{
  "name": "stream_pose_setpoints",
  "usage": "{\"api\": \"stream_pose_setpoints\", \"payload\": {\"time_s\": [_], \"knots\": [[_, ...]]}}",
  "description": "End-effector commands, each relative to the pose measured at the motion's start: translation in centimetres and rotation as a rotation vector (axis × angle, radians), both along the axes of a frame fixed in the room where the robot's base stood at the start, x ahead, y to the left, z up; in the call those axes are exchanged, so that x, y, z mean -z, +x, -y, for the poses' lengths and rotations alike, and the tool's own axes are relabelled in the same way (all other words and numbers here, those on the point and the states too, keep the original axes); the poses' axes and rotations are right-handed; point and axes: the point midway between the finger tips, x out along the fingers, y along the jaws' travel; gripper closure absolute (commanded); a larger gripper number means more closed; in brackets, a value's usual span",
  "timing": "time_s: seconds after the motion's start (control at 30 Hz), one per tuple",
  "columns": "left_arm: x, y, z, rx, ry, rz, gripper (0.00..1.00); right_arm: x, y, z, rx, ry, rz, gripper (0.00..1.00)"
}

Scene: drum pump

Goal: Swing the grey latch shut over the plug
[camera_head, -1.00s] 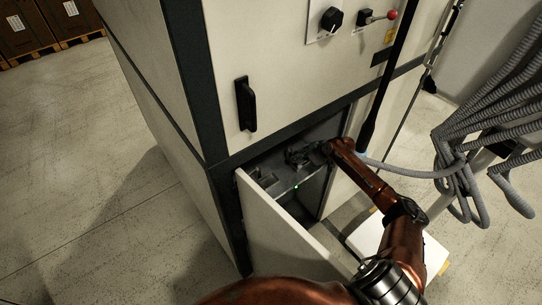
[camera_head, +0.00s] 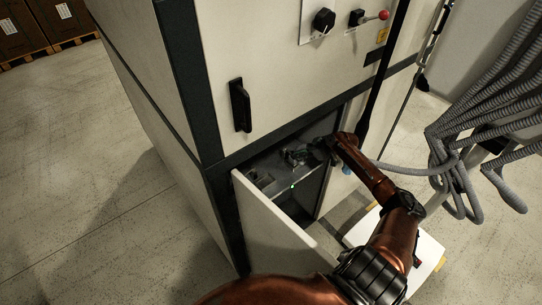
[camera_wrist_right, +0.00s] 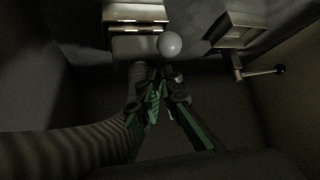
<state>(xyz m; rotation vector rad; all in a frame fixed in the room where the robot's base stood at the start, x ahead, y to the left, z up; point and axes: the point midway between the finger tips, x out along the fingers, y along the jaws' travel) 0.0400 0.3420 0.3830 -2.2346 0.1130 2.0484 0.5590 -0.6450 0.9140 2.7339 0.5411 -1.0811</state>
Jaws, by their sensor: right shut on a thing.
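In the right wrist view, the grey plug (camera_wrist_right: 134,47) sits against a bright metal socket (camera_wrist_right: 135,13), with a ribbed hose (camera_wrist_right: 60,150) coming in from the left. My right gripper (camera_wrist_right: 157,80), with green on its fingers, is shut at the plug's hose end; the exact contact is dark. A pale grey ball knob (camera_wrist_right: 170,43), seemingly the latch's, is just beyond the fingertips; its lever is hidden. In the head view, my right gripper (camera_head: 297,156) is inside the low cabinet opening. The plug and latch are too small to tell there. My left gripper is out of view.
A second socket (camera_wrist_right: 236,28) with a black-knobbed lever (camera_wrist_right: 281,69) is to the right. The open cabinet door (camera_head: 275,225) stands in front of the bay. Grey hoses (camera_head: 470,130) hang at right. The floor (camera_head: 80,190) at left is clear.

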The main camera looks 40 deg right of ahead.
Motion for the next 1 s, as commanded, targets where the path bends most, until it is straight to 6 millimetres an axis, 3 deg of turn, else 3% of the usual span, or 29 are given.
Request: {"api": "stream_pose_setpoints", "payload": {"time_s": [0.03, 0.43, 0.8, 1.0], "knots": [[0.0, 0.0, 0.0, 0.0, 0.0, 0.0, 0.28, 0.7, -0.4, 0.2, 0.002, -0.005, -0.013, 1.0], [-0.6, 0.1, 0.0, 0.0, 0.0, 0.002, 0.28, 0.8, -0.3, -0.8, -0.006, 0.002, -0.019, 1.0], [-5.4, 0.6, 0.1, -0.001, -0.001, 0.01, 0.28, -1.8, 0.2, -4.8, -0.013, 0.0, -0.01, 1.0], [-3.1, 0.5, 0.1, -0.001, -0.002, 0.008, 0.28, -4.4, 0.3, -1.0, -0.008, -0.006, -0.005, 1.0]]}}
